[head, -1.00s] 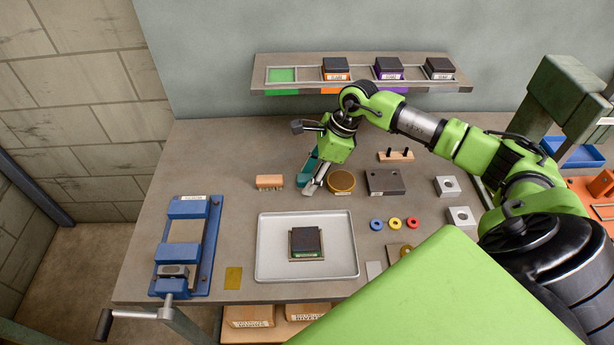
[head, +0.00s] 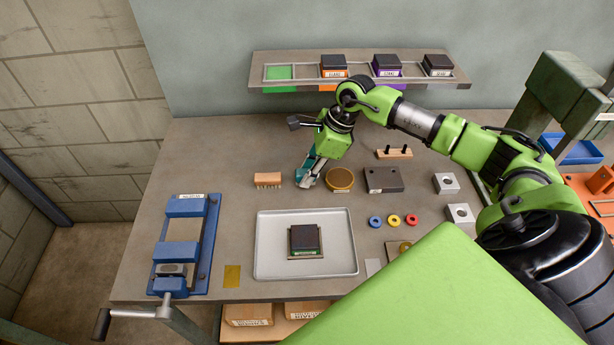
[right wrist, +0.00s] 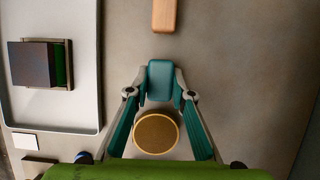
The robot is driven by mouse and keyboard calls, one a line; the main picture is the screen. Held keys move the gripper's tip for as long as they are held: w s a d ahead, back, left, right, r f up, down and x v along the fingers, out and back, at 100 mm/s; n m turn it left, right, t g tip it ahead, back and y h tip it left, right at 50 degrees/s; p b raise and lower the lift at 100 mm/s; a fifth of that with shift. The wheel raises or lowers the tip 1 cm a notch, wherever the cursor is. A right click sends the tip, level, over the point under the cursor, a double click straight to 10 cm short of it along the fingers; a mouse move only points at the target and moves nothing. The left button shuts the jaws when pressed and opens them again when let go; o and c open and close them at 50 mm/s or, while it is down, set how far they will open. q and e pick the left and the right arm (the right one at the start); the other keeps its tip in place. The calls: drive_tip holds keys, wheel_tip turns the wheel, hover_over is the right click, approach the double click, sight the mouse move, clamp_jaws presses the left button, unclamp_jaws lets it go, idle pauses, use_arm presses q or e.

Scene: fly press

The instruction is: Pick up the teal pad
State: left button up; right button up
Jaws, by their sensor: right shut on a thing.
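The teal pad (right wrist: 160,80) is a small rounded block that shows between the two fingertips in the right wrist view. My right gripper (head: 308,178) is shut on it, with one finger on each side, at the worktable. In the head view the gripper mostly hides the pad, and its teal fingers are hard to tell from it. I cannot tell whether the pad touches the table. My left gripper is not in view.
A round tan disc (head: 340,179) lies close to the right of the gripper, and a wooden brush (head: 268,180) to its left. A light tray (head: 347,268) with a dark block (head: 305,239) is in front. A blue vise (head: 186,206) stands at the left.

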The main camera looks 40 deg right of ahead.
drive_tip(key=s+a+r+b, duration=0.5)
drive_tip(key=s+a+r, duration=0.4)
drive_tip(key=r, duration=0.3)
drive_tip(key=shift+s+a+b, duration=0.3)
drive_tip(key=shift+s+a, duration=0.05)
drive_tip(key=shift+a, duration=0.25)
drive_tip(key=o, duration=0.5)
drive_tip(key=c, duration=0.4)
